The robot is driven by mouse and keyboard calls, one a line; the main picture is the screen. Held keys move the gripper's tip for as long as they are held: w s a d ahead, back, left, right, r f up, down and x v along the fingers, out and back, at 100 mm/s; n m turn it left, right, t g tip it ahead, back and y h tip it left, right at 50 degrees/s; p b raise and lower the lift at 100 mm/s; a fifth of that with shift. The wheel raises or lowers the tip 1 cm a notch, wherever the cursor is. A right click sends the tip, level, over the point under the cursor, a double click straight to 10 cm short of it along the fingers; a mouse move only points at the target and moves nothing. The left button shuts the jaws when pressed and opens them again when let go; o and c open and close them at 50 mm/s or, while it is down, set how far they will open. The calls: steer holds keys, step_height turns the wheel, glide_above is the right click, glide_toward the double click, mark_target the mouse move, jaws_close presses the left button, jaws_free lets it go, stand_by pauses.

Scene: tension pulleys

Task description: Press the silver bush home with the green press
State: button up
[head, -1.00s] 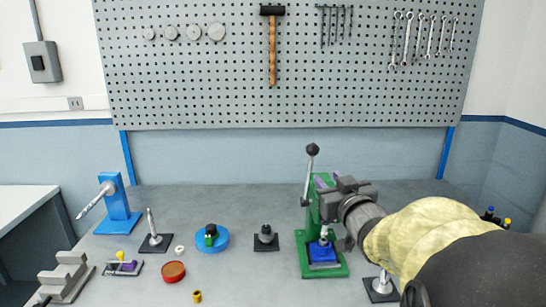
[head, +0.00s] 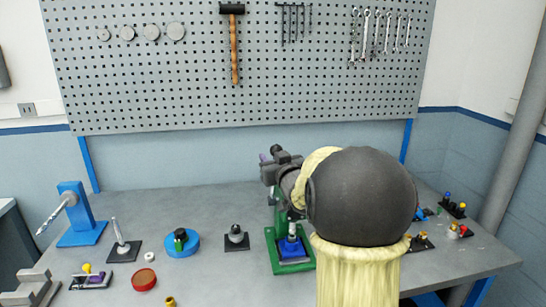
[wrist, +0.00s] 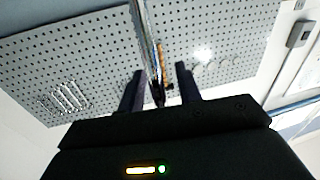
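The green press (head: 276,262) stands on the bench at centre right, with its upper part mostly behind my gripper and arm. A blue block (head: 291,248) sits on its base. A small pale metal part shows above the block; I cannot tell whether it is the silver bush or how deep it sits. The press lever's black knob (head: 276,149) shows above my gripper (head: 267,160). In the wrist view, the silver lever rod (wrist: 147,35) runs between my two spread fingers (wrist: 159,88), with gaps visible on both sides.
A dark stand (head: 236,241), a blue round holder (head: 182,247), a red dish (head: 143,279) and a blue post stand (head: 77,212) are left of the press. Small parts on dark bases (head: 453,209) are at right. A pegboard (head: 300,90) hangs behind.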

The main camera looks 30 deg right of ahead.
jaws_close()
steer(key=shift+s+f+b, duration=0.1)
steer(key=shift+b, duration=0.3)
